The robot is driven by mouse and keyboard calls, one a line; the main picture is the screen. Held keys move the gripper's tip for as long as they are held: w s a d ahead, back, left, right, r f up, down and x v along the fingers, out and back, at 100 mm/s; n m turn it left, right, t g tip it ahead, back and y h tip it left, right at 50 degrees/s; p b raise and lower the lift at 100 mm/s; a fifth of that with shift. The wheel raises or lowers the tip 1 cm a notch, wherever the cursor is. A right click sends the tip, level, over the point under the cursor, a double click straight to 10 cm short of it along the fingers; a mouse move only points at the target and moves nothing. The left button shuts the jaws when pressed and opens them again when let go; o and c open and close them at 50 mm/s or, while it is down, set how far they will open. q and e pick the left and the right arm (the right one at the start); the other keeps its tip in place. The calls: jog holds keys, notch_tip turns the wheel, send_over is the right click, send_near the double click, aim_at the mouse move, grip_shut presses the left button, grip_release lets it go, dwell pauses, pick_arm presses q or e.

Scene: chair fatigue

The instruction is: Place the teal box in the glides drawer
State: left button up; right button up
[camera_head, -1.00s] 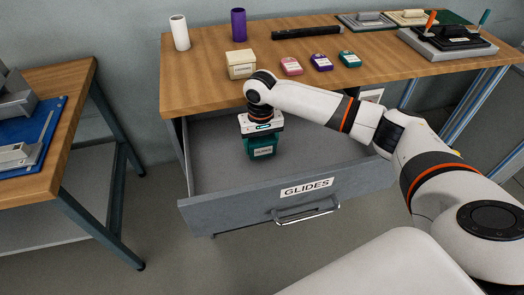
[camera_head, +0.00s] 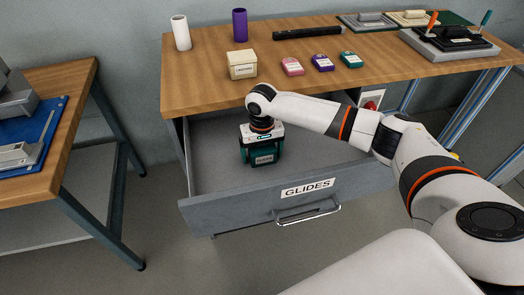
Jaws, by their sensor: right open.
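The teal box (camera_head: 264,157) is inside the open drawer labelled GLIDES (camera_head: 225,203), toward the back left. A white label shows on its front. My right gripper (camera_head: 262,150) points down into the drawer directly over the teal box. Its jaws are open, with dark fingers at the sides of the box. Whether the fingers touch the box cannot be told. The box looks upright, low in the drawer. My left gripper is not in view.
A wooden bench top (camera_head: 205,90) is above the drawer. It carries a cream box (camera_head: 243,66), small pink, purple and teal boxes, and white and purple cylinders. A second table (camera_head: 70,90) stands at left. The drawer's right side is clear.

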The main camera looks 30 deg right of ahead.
notch_tip(320, 180, up, 12)
jog(key=shift+r+p, duration=0.2)
jog(key=shift+p, duration=0.25)
dwell(0.4)
